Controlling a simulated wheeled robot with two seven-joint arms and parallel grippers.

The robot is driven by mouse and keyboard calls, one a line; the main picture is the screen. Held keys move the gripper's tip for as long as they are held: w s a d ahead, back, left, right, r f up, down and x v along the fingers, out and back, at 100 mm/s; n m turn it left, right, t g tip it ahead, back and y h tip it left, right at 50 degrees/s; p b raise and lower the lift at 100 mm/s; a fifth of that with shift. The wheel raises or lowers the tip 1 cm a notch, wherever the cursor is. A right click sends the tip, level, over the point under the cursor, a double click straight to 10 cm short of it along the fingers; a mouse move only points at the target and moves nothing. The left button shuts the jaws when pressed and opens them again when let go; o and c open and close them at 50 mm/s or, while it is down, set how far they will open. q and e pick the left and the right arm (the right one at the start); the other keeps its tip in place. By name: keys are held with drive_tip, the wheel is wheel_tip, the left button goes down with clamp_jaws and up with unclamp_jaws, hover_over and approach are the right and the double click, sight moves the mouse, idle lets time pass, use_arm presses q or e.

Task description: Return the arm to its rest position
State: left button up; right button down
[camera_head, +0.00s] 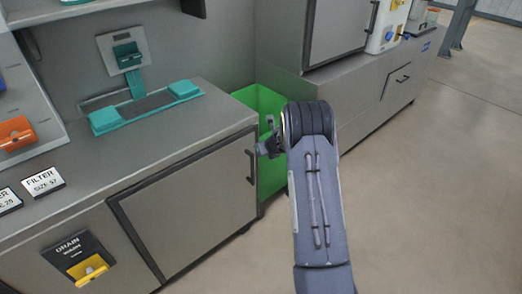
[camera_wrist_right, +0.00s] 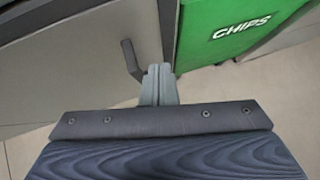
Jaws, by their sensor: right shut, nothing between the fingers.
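My right arm (camera_head: 318,205) reaches up from the bottom of the head view, ending in front of the green bin. My right gripper (camera_head: 268,147) is near the cabinet door handle (camera_head: 250,167) in the head view. In the right wrist view the gripper (camera_wrist_right: 158,70) is shut with nothing between its fingers, and the dark handle (camera_wrist_right: 130,60) is just to its left. I cannot tell whether they touch. My left gripper is not in view.
A green bin (camera_head: 263,98), marked CHIPS in the right wrist view (camera_wrist_right: 238,28), stands between the cabinets. The grey counter (camera_head: 150,140) holds a teal fixture (camera_head: 182,89), filter labels (camera_head: 43,181) and an orange item (camera_head: 16,133). Open floor (camera_head: 440,190) lies to the right.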

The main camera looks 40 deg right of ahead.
drive_tip(key=d+v, duration=0.1)
drive_tip(key=v, duration=0.6)
drive_tip(key=shift+s+d+p, duration=0.25)
drive_tip(key=shift+s+p, duration=0.05)
drive_tip(key=shift+s, duration=0.1)
drive_tip(key=s+a+r+m+t+h+p, duration=0.1)
drive_tip(key=s+r+m+h+p, duration=0.2)
drive_tip(key=r+m, duration=1)
drive_tip(key=s+a+r+m+p, duration=0.3)
drive_tip(key=s+a+r+m, duration=0.2)
drive_tip(key=s+r+m, duration=0.35)
drive_tip(key=s+a+r+m+g+y+p, duration=0.2)
drive_tip(key=s+a+m+y, duration=0.6)
drive_tip(key=s+a+m, duration=0.6)
drive_tip(key=s+a+g+p, duration=0.1)
drive_tip(key=s+a+p, duration=0.1)
drive_tip(key=s+a, duration=0.6)
drive_tip(key=shift+a+g, duration=0.4)
drive_tip(key=shift+a, duration=0.5)
